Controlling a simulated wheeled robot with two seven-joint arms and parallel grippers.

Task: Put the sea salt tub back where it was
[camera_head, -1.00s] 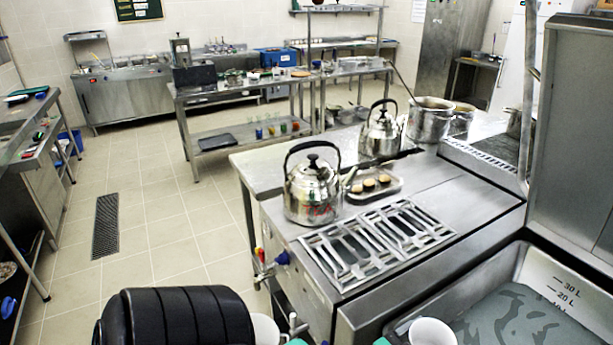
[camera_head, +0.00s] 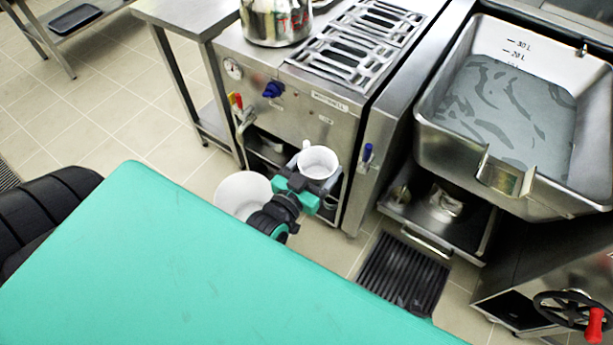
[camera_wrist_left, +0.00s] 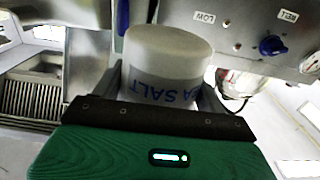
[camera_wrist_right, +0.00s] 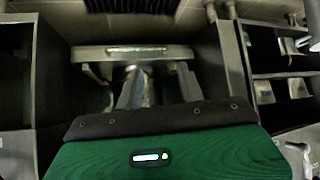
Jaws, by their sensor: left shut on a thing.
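The sea salt tub (camera_head: 318,163) is white and is held up in front of the steel range in the head view. In the left wrist view the tub (camera_wrist_left: 165,55) fills the space between the fingers, with its blue lettering upside down. My left gripper (camera_head: 298,192) is shut on it; its fingertips are partly hidden by the tub (camera_wrist_left: 165,85). My right gripper (camera_wrist_right: 160,78) shows only in the right wrist view. Its fingers are apart and nothing is clearly held between them. A metal part lies beyond them.
The range (camera_head: 300,115) has a blue knob and a red-handled tap on its front. A kettle (camera_head: 277,18) stands on top beside a grate (camera_head: 357,45). A water-filled basin (camera_head: 510,110) is at right, above a low shelf (camera_head: 440,215). A dark floor grate (camera_head: 403,272) lies below.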

